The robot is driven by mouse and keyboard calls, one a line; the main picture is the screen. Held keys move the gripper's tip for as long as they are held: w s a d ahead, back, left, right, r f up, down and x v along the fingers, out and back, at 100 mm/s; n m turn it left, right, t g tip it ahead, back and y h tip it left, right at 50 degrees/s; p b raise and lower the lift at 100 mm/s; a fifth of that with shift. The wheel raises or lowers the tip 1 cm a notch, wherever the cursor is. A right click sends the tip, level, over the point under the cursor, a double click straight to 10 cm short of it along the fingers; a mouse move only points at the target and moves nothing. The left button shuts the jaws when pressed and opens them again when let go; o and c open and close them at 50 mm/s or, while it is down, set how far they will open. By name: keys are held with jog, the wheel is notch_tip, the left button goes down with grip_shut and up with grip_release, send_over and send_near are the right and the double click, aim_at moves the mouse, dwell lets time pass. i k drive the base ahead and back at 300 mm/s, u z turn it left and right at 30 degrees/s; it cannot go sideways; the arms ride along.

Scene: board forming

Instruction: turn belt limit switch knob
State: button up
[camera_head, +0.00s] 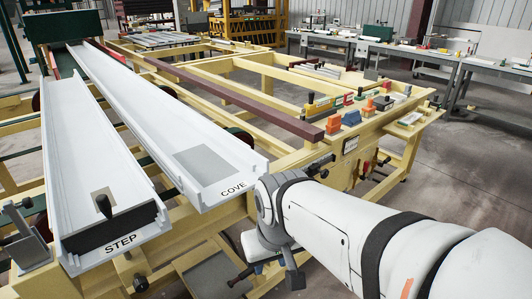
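I cannot tell for certain which part is the belt limit switch knob. A black knob (103,205) stands upright at the near end of the white trough marked STEP (84,140). Another black knob (140,283) sticks out of the yellow frame below that trough. A black knobbed lever (320,165) is at the frame right of the trough marked COVE (150,105). My gripper (265,268) is at the end of my arm, below and right of the COVE trough's near end. It appears empty, but its fingertips are too unclear to show whether they are open.
The yellow frame (285,160) carries a dark red beam (240,95) and several coloured blocks, including an orange one (333,125). A small control panel (351,144) is on its side. Grey workbenches (420,55) stand behind. Concrete floor (455,160) is open at right.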

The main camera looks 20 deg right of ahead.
aim_at(324, 174)
jog(key=u, duration=2.1)
jog(key=k, duration=1.25)
jog(key=z, duration=1.5)
jog(key=i, duration=1)
jog(key=z, duration=0.1)
